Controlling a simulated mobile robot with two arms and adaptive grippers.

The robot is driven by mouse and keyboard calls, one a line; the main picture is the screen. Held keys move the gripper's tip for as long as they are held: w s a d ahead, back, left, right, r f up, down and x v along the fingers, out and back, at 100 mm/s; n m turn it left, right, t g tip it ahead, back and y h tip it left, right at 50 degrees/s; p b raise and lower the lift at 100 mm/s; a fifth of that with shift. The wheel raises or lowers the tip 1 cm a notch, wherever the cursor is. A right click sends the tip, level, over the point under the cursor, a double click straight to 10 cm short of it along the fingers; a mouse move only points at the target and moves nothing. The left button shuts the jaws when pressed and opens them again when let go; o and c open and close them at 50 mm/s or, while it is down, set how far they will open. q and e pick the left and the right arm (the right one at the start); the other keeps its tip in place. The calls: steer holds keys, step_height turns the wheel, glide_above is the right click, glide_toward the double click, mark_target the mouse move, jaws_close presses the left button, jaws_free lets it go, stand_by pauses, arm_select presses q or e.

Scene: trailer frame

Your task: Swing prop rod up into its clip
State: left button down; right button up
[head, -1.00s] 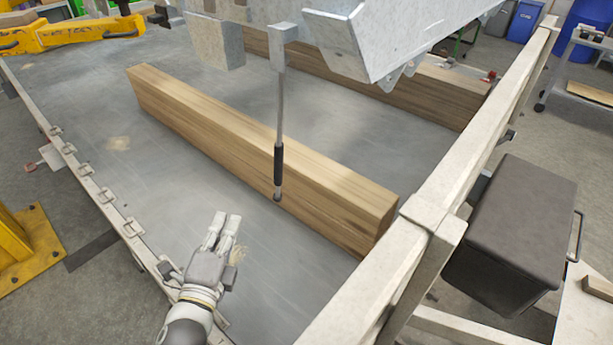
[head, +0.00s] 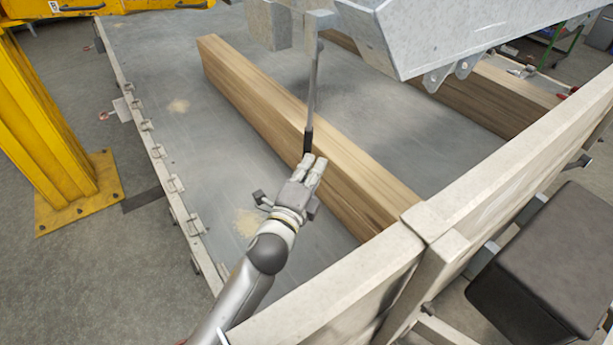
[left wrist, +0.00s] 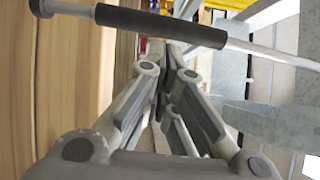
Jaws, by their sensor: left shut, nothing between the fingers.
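The prop rod (head: 313,95) is a thin grey bar hanging near upright from a bracket under the pale metal frame part (head: 425,38). Its lower end has a black grip, partly hidden behind my left gripper (head: 317,162). In the left wrist view the black grip (left wrist: 160,24) and the rod's bare metal (left wrist: 272,52) cross the top of the picture, close to the fingertips. My left gripper, also in the left wrist view (left wrist: 170,52), is shut with nothing between its fingers. I cannot make out the clip. My right gripper is not in view.
A long wooden beam (head: 290,125) lies on the grey deck (head: 195,150) just behind the rod. A pale rail (head: 480,205) runs along the right with a dark box (head: 550,265) outside it. A yellow post (head: 50,120) stands at left.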

arm_select(q)
steer(key=shift+w+d, duration=0.2)
steer(key=shift+w, duration=0.35)
